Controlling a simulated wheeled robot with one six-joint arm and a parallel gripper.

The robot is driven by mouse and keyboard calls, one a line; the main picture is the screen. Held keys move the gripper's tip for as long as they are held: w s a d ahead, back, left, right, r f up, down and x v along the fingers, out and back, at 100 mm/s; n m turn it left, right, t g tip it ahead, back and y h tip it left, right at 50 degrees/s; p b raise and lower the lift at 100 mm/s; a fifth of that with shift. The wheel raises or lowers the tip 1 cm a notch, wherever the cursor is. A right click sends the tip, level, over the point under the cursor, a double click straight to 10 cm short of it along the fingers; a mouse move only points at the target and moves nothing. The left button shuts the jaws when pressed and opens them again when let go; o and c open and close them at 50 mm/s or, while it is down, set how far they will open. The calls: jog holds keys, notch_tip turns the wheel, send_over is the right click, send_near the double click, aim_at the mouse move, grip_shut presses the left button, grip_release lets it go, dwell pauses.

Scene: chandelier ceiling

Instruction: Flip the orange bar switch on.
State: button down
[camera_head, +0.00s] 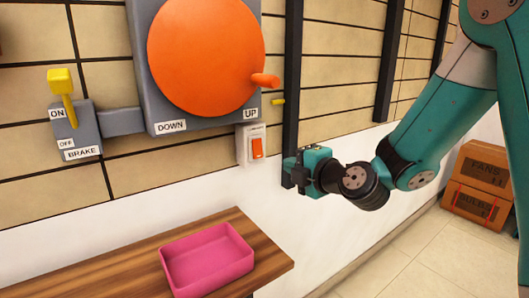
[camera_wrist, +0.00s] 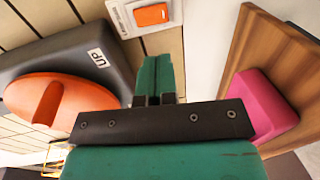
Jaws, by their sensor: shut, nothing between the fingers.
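The orange bar switch (camera_head: 257,148) sits in a white wall plate (camera_head: 243,150) below the big wheel's UP label. It also shows at the top of the wrist view (camera_wrist: 152,14), on its white plate (camera_wrist: 121,17). Small lettering on the plate is too small to read. My gripper (camera_head: 288,172) is to the right of the switch and a little lower in the head view, apart from it. In the wrist view the green fingers (camera_wrist: 160,77) are shut together and empty, pointing toward the wall below the plate.
A large orange wheel (camera_head: 205,55) with a handle (camera_head: 265,80) is on a grey panel above the switch. A yellow brake lever (camera_head: 62,85) is at left. A pink tray (camera_head: 207,258) is on the wooden table (camera_head: 110,277) below. Boxes (camera_head: 478,187) stand at right.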

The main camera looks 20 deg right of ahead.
jog(key=p+x, duration=0.5)
jog(key=x, duration=0.5)
jog(key=shift+w+a+r, duration=0.1)
jog(key=shift+w+a, duration=0.05)
jog(key=shift+w, duration=0.15)
jog(key=shift+w+p, duration=0.3)
jog(key=shift+f, duration=0.25)
jog(key=b, duration=0.2)
jog(key=shift+w+a+f+b, duration=0.1)
jog(key=shift+w+f+b, duration=0.05)
jog(key=shift+f+b, duration=0.2)
jog(key=shift+r+t, duration=0.3)
jog(key=shift+r, duration=0.05)
jog(key=shift+f+b, duration=0.15)
jog(key=shift+b, duration=0.25)
jog(key=b, duration=1)
send_near(259, 155)
jog(key=s+d+f, duration=0.2)
jog(key=s+f, duration=0.1)
jog(key=s, duration=0.3)
jog(key=shift+w+r, duration=0.1)
jog(key=shift+w, duration=0.1)
